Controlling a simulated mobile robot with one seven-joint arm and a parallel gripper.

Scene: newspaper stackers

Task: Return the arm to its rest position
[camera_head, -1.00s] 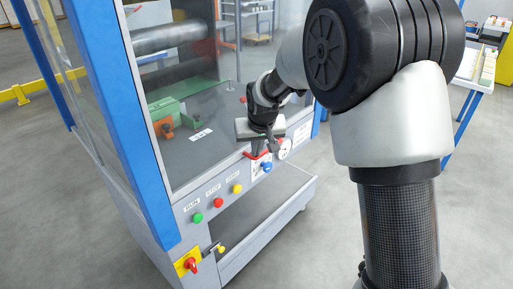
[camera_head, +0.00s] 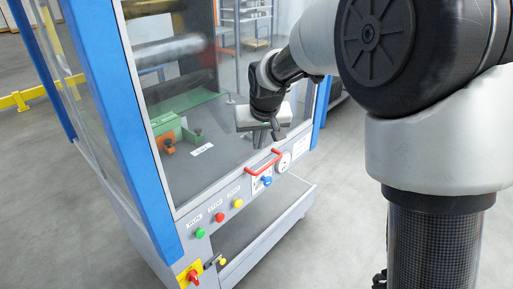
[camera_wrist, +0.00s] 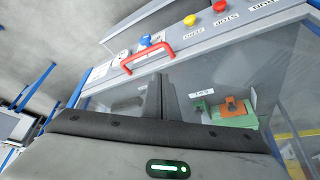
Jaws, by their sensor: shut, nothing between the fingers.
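My gripper (camera_head: 264,136) is at the end of my arm in the head view, in front of the machine's glass door and above the red handle (camera_head: 263,161). Its fingers are shut with nothing between them. In the wrist view, the gripper's fingers (camera_wrist: 158,95) show as a dark narrow pair, pointing toward the panel and apart from the red handle (camera_wrist: 147,56). My arm is bent, with its large black joint at the upper right of the head view.
Open grey floor (camera_head: 335,235) lies right of the machine. A yellow rail (camera_head: 22,99) stands at the far left.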

